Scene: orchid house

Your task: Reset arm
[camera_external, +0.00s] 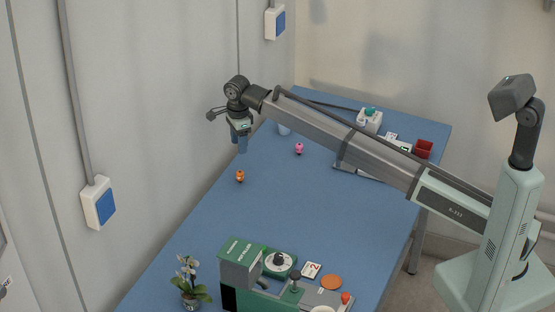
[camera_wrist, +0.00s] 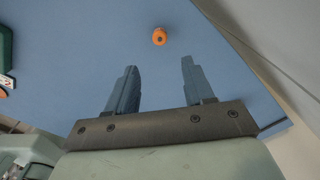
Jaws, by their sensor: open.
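My gripper (camera_external: 240,143) hangs above the far left part of the blue table, near the wall, with its fingers pointing down. In the wrist view my gripper (camera_wrist: 155,85) shows two blue-grey fingers spread apart with nothing between them. A small orange object (camera_external: 240,176) stands on the table below and nearer the camera than the gripper. It also shows in the wrist view as an orange object with a dark centre (camera_wrist: 159,36), beyond the fingertips and apart from them.
A pink object (camera_external: 299,148) stands right of my gripper. A green machine (camera_external: 243,262) and a potted orchid (camera_external: 190,285) stand at the near end. A white holder (camera_external: 369,120) and a red box (camera_external: 423,149) stand at the far right. The table's middle (camera_external: 310,220) is clear.

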